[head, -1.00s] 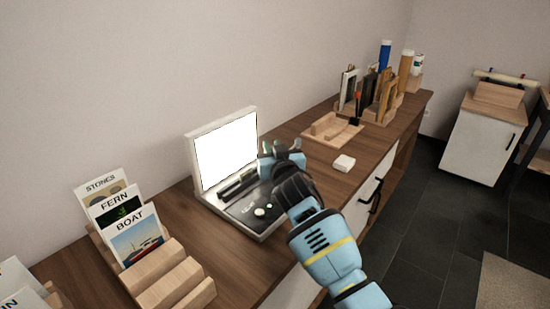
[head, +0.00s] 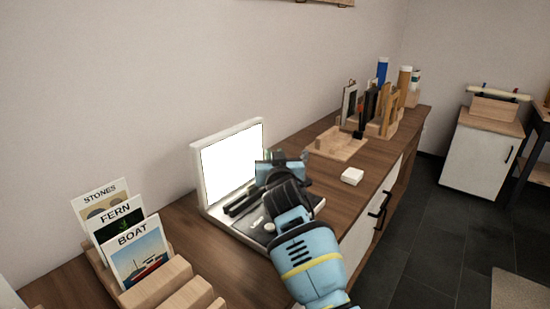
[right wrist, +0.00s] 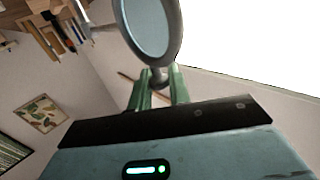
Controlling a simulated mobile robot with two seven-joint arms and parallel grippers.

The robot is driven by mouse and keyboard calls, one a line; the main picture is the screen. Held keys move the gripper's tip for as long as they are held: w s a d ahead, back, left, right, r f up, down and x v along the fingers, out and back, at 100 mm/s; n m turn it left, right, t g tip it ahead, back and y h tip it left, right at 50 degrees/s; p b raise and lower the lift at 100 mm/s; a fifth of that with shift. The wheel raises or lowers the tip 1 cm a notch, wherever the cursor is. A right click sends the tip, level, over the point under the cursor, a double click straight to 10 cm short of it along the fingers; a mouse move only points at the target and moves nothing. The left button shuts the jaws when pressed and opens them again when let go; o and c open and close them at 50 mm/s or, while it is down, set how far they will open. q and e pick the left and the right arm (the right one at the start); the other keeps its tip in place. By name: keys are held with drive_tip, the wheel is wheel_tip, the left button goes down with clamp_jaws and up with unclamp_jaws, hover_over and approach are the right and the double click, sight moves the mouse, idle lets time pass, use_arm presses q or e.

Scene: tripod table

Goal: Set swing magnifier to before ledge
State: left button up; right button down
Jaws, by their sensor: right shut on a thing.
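The swing magnifier (right wrist: 150,28) shows in the right wrist view as a grey ring around a clear lens, with a short stem below the ring. My right gripper (right wrist: 160,85) is shut on that stem with its green fingers. In the head view, my right gripper (head: 274,157) is at the right edge of a bright white screen (head: 231,160), above the unit's dark base. The magnifier is mostly hidden there by the gripper. A dark bar (head: 243,198), possibly the ledge, lies along the foot of the screen. My left gripper is not in view.
Cards in a wooden rack (head: 160,281) stand at the near left. A white block (head: 352,175) and a wooden tray (head: 340,146) lie to the right on the wooden tabletop. Frames and tubes stand farther back. Bare tabletop separates the card rack and the screen unit.

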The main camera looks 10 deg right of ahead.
drive_tip(key=shift+a+r, duration=0.1)
drive_tip(key=shift+r, duration=0.1)
drive_tip(key=c, duration=1.7)
unclamp_jaws()
drive_tip(key=o, duration=0.3)
drive_tip(key=shift+w+f, duration=0.1)
drive_tip(key=shift+s+f, duration=0.1)
drive_tip(key=shift+s, duration=0.5)
drive_tip(key=s+a+p, duration=0.1)
drive_tip(key=s, duration=0.5)
drive_tip(key=shift+s, duration=0.3)
